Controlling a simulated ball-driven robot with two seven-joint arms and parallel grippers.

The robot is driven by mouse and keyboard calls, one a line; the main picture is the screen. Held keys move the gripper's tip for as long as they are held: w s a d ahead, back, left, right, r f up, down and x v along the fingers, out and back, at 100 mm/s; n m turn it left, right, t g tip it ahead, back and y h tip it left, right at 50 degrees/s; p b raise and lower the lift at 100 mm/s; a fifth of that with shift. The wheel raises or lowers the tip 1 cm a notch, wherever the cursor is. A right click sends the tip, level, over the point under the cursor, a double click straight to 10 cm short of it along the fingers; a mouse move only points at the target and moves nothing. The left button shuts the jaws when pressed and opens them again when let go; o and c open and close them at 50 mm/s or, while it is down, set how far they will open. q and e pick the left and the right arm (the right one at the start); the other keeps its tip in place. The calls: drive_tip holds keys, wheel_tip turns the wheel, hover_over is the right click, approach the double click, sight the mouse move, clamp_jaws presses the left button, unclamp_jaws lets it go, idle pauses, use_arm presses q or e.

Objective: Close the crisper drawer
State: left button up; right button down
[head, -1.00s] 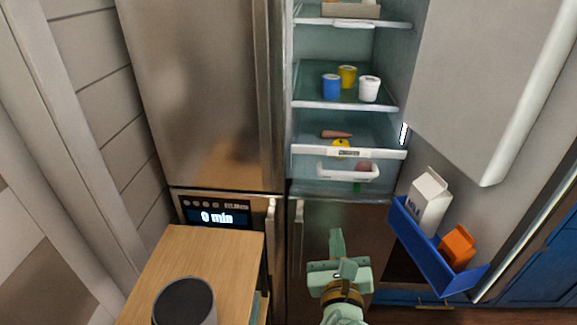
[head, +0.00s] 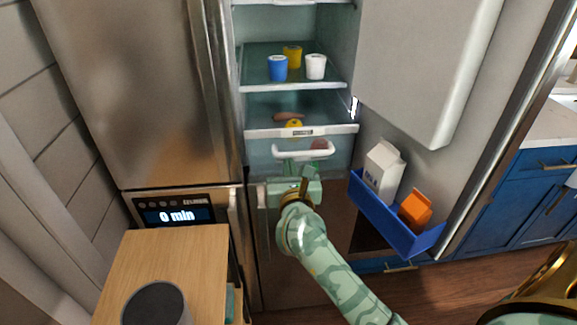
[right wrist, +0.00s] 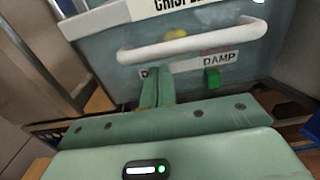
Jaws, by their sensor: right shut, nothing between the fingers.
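The crisper drawer (head: 262,152) is at the bottom of the open fridge, with a pale front, a white bar handle (head: 330,153) and a labelled white strip above. It appears to stick out somewhat; how far is hard to tell. A carrot and a yellow item show behind the strip. My right gripper (head: 292,167) is at the drawer front, just below the handle. In the right wrist view its fingers (right wrist: 157,88) are shut and empty, close to the front under the handle (right wrist: 195,45); contact is unclear. My left gripper is not in view.
The fridge door stands open at right, with a blue door bin (head: 395,225) holding a milk carton (head: 383,170) and an orange carton (head: 415,209). Cups stand on the shelf (head: 290,87) above. A wooden counter (head: 170,262) with a dark-topped cylinder is at lower left.

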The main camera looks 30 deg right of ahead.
drive_tip(key=shift+w+d, duration=0.15)
drive_tip(key=shift+w, duration=0.2)
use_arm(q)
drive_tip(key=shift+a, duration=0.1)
